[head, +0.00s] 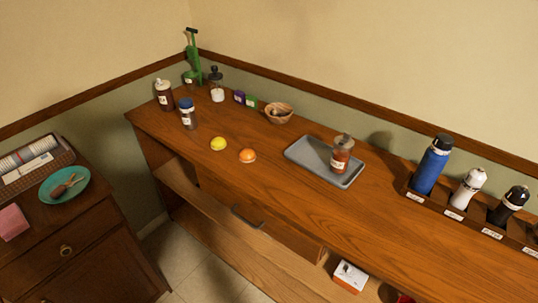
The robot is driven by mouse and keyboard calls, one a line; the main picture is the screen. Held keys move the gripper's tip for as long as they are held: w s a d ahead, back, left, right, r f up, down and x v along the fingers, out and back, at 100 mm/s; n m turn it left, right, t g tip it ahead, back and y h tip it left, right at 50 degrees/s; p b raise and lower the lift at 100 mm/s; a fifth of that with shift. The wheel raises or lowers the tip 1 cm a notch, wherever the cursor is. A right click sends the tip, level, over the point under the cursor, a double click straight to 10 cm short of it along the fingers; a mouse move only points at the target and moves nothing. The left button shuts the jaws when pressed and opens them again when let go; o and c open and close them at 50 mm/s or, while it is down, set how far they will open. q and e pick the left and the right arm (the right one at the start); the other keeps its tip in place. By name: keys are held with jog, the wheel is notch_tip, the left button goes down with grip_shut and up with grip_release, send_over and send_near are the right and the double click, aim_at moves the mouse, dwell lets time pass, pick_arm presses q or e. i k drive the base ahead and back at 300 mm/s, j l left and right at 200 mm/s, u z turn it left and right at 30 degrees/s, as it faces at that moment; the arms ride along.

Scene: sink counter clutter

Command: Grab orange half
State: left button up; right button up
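The orange half (248,156) lies on the wooden counter, left of the middle of the head view. It is small, round and orange, with a paler front side. A yellow lemon half (218,143) lies just to its left, apart from it. Neither of my grippers shows in the head view.
A grey tray (297,152) holding a brown bottle (342,157) is to the right. A wooden bowl (278,112) and several bottles stand behind. Bare counter surrounds the fruit.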

aim_at(247, 156)
jog(key=j+z, duration=0.25)
jog(key=z, duration=0.25)
jog(key=k+j+z, duration=0.15)
jog(key=z, duration=0.3)
jog(key=j, duration=0.1)
